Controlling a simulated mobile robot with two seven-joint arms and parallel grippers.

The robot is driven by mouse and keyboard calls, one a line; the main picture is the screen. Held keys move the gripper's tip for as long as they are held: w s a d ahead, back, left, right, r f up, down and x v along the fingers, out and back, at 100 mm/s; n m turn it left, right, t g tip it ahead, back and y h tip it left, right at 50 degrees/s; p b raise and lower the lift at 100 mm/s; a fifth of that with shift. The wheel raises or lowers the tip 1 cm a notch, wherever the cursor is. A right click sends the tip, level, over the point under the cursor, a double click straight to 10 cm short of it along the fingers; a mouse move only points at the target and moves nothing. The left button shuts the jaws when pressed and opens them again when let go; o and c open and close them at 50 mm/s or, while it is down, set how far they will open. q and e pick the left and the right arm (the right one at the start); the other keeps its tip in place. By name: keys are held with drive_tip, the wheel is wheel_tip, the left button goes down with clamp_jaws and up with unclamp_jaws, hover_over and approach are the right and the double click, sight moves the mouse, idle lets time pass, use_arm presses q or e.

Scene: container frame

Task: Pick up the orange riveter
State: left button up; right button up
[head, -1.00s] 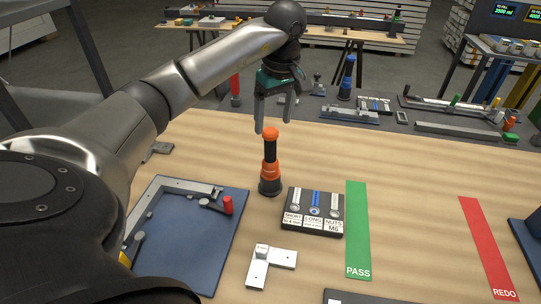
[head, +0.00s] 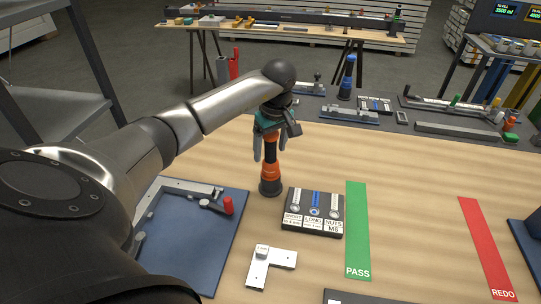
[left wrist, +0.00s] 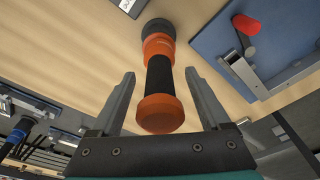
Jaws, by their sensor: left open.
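The orange riveter (head: 271,172) stands upright on the wooden table, with an orange body, a black grip and a dark round base. My left gripper (head: 270,155) is open over its upper part, which it partly hides in the head view. In the left wrist view, the riveter (left wrist: 158,75) lies between the two spread fingers of my left gripper (left wrist: 160,85), with a gap on each side. Its orange top end is closest to the palm. My right gripper is in neither view.
Just right of the riveter is a black parts tray (head: 313,226) with labelled compartments. A blue fixture board (head: 222,250) with a red handle lies to the left. A white L-shaped bracket (head: 258,271) lies in front. Green PASS (head: 357,225) and red REDO (head: 487,245) strips lie right.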

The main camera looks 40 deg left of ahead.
use_arm(q)
drive_tip(key=shift+c, duration=0.2)
drive_tip(key=c, duration=0.6)
clamp_jaws()
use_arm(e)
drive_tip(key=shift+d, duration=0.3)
use_arm(q)
drive_tip(key=shift+r, duration=0.15)
wheel_tip(320, 180, up, 15)
drive_tip(key=shift+w+f, duration=0.1)
drive_tip(key=shift+f, duration=0.1)
drive_tip(key=shift+r+p, duration=1.2)
drive_tip(key=shift+r, duration=1.45)
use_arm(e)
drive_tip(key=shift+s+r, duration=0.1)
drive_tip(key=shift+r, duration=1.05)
